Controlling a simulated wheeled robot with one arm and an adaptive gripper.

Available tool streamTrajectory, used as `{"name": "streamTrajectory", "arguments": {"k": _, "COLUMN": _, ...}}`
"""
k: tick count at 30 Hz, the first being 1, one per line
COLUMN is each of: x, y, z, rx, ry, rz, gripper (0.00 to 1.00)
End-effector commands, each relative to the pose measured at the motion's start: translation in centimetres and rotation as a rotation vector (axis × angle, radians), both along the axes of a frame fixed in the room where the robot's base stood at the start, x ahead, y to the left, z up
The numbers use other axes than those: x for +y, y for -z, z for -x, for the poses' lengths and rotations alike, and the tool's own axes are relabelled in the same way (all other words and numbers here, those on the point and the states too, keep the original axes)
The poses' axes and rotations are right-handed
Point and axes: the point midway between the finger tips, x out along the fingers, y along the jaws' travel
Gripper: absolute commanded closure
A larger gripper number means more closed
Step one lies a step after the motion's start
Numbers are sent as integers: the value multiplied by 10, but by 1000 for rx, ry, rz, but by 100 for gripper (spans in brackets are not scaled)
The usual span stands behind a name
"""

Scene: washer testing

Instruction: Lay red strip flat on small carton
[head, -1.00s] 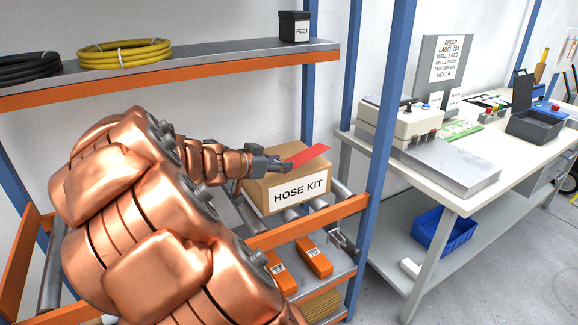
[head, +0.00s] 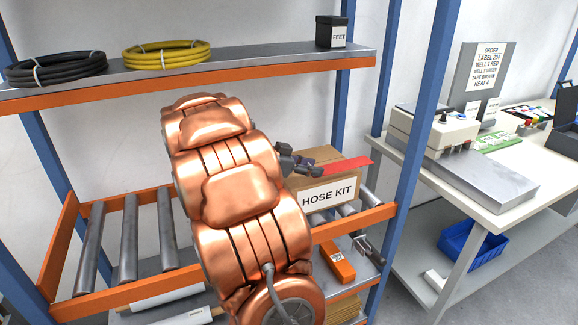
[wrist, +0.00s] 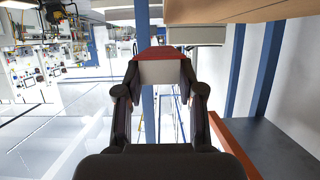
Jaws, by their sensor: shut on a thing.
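The carton (head: 327,194), brown and labelled HOSE KIT, sits on the roller shelf right of my arm. My gripper (head: 312,169) is at the carton's top left and is shut on the red strip (head: 345,164). The strip reaches right across the carton top, and its far end shows past the carton's right edge. Whether the strip touches the carton or hovers just above it, I cannot tell. In the wrist view the red strip (wrist: 160,53) shows at the fingertips (wrist: 160,72), and a tan surface, likely the carton, fills the upper right.
An upper shelf (head: 230,68) holds black and yellow hose coils and a black FEET box (head: 331,32). A blue post (head: 417,130) stands right of the carton. Bare rollers (head: 128,240) lie left of my arm. A workbench (head: 500,205) stands at right.

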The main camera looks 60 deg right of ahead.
Motion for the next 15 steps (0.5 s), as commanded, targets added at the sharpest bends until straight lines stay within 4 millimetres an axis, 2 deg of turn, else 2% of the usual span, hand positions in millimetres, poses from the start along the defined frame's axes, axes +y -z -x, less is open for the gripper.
{"name": "streamTrajectory", "arguments": {"k": 9, "x": -9, "y": 2, "z": -47, "rx": -4, "ry": -3, "rz": 0, "gripper": 80}}
{"name": "streamTrajectory", "arguments": {"k": 15, "x": -14, "y": 6, "z": -68, "rx": 0, "ry": 0, "rz": -1, "gripper": 80}}
